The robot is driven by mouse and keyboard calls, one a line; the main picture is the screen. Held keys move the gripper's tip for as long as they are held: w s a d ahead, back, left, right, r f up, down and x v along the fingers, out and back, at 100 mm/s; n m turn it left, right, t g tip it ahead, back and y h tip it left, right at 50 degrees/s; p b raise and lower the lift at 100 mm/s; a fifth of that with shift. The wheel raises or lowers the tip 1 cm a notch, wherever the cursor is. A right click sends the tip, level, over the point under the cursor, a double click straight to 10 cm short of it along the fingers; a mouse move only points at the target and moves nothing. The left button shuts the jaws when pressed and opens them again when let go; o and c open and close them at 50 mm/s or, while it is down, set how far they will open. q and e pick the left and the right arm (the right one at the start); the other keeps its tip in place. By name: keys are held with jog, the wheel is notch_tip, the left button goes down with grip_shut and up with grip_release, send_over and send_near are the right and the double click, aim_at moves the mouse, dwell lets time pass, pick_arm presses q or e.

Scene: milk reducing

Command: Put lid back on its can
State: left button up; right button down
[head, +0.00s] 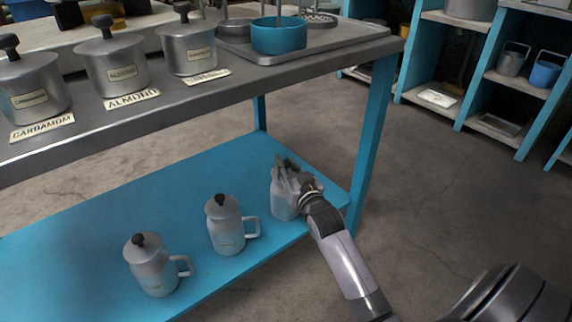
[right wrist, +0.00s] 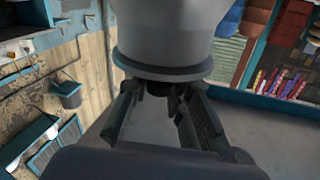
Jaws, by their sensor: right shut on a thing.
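The third can (head: 283,206) stands upright on the blue lower shelf, at its right end. Its top and handle are hidden behind my right gripper (head: 288,174), which reaches over it from the right. In the right wrist view, the fingers (right wrist: 160,108) are closed around a small dark knob (right wrist: 160,88). The knob is on a grey lid with a wide rim (right wrist: 163,70). The grey can (right wrist: 165,25) fills the top of that view. No gap shows between lid and can there, but I cannot tell how well it is seated. My left gripper is not in view.
Two lidded cans with black knobs and handles, the middle one (head: 226,230) and the left one (head: 153,268), stand on the blue shelf (head: 130,210). The grey tabletop (head: 200,88) overhangs it, with a blue leg (head: 370,130). Labelled canisters and a blue bowl (head: 279,38) stand on top.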

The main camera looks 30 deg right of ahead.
jog(key=shift+f, duration=0.15)
jog(key=c, duration=1.4)
grip_release()
jog(key=shift+s, duration=0.1)
jog(key=s+a, duration=0.2)
jog(key=s, duration=0.9)
jog(key=shift+s+a, duration=0.15)
jog(key=shift+s, duration=0.15)
